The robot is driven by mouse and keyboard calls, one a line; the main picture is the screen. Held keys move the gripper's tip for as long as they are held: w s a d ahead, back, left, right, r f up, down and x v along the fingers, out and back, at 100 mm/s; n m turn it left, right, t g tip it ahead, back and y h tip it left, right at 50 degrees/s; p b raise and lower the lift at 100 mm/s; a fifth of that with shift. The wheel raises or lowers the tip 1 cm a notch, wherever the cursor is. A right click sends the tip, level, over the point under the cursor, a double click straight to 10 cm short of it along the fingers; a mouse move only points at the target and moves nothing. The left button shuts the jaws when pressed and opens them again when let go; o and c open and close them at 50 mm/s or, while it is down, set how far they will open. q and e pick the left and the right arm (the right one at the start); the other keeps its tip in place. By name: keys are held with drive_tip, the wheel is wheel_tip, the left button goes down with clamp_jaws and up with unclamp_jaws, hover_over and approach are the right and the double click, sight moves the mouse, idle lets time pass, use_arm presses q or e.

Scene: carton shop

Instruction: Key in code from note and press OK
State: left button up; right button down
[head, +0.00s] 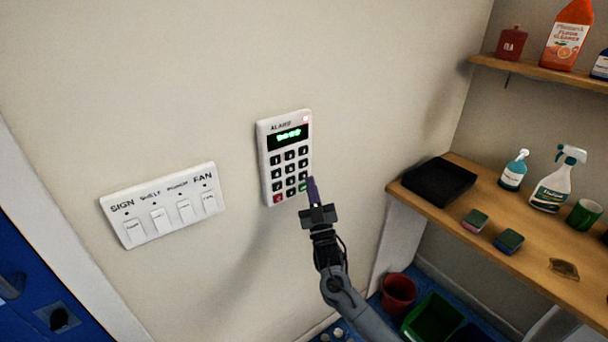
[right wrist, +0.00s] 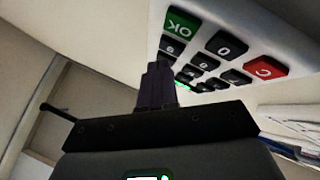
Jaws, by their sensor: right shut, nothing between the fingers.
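The white alarm keypad (head: 264,160) is fixed to the wall. Its display (head: 289,135) glows with green characters too blurred to read surely, and a small reddish light shows at its top right. Its green OK key (right wrist: 180,27), 0 key (right wrist: 226,44) and red C key (right wrist: 265,66) show large in the right wrist view. My right gripper (head: 312,188) is shut and empty, its dark purple fingertips by the keypad's lower right edge, close to the OK key. I cannot tell whether they touch it. No note is seen. My left gripper is out of view.
A panel of labelled switches (head: 160,226) is on the wall to the left. At right, a wooden counter (head: 480,215) holds a black tray (head: 439,181), sponges and a spray bottle (head: 552,185). A shelf with bottles is above; bins stand below.

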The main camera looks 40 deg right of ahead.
drive_tip(key=shift+s, duration=0.1)
idle(0.3)
drive_tip(key=s+p, duration=0.3)
drive_tip(key=s, duration=0.2)
idle(0.9)
idle(0.7)
idle(0.8)
idle(0.4)
